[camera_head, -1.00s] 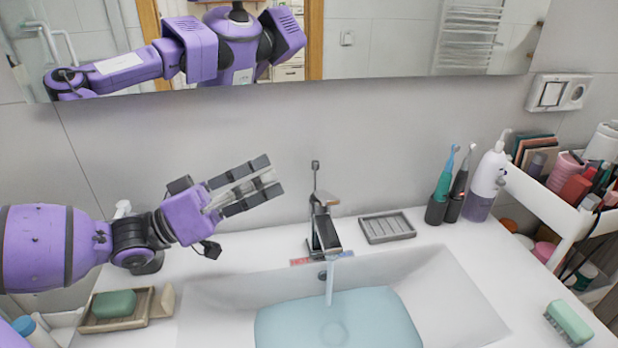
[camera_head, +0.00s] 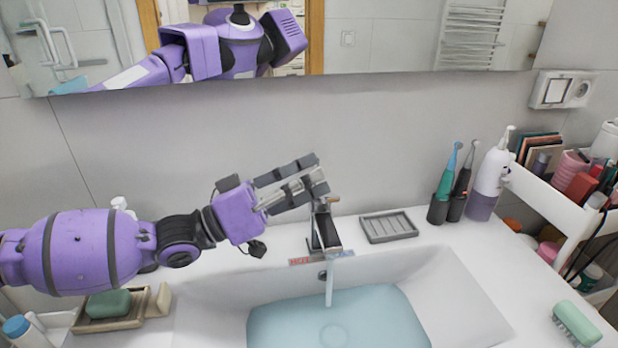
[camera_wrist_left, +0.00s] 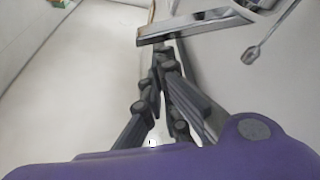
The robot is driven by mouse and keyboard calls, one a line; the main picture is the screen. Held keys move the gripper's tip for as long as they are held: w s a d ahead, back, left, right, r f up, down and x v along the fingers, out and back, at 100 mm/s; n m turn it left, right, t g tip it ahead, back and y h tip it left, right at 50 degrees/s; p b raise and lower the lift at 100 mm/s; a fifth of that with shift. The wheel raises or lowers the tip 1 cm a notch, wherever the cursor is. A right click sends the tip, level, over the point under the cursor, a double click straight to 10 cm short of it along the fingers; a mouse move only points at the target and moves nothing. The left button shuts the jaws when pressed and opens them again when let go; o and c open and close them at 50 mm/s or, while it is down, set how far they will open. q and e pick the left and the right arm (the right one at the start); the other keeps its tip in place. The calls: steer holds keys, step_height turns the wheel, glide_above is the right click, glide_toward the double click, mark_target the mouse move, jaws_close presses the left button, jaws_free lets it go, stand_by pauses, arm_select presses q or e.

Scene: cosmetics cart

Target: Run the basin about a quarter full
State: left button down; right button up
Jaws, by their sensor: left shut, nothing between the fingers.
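The white basin (camera_head: 465,300) is set into the counter, and a pale blue pool of water (camera_head: 375,318) covers its floor. The dark metal tap (camera_head: 325,236) stands behind it, and a thin water stream (camera_head: 329,288) falls from its spout into the pool. My left gripper (camera_head: 318,174) is shut and empty, with its fingertips at the top of the tap by its lever; I cannot tell whether they touch. In the left wrist view, the shut fingers (camera_wrist_left: 163,58) point at the shiny tap (camera_wrist_left: 195,26). My right gripper is not in view.
A soap dish (camera_head: 120,322) with green soap is at the left, and a grey ribbed tray (camera_head: 388,228) is right of the tap. Toothbrushes (camera_head: 445,180), a pump bottle (camera_head: 490,180) and a loaded cart (camera_head: 540,190) stand at the right. A green brush (camera_head: 576,322) lies at front right.

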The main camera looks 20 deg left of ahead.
mark_target(325, 197)
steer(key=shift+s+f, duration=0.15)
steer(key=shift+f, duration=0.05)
arm_select(q)
steer(key=f+m, duration=0.1)
steer(key=m, duration=0.1)
steer(key=s+d+f+m+g+h, duration=0.1)
steer(key=m, duration=0.1)
steer(key=s+f+m+h, duration=0.1)
steer(key=m, duration=0.1)
steer(key=shift+d+f+g+b, duration=0.15)
steer(key=shift+g+b, duration=0.25)
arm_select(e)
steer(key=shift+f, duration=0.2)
arm_select(q)
step_height(325, 197, up, 5)
steer(key=p, duration=0.3)
steer(key=v, duration=1)
steer(key=shift+f+b, duration=0.3)
steer(key=shift+f, duration=0.15)
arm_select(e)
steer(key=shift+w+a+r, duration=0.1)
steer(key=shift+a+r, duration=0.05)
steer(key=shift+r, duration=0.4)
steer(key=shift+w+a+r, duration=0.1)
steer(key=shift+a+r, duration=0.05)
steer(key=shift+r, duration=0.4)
arm_select(q)
steer(key=shift+w, duration=0.15)
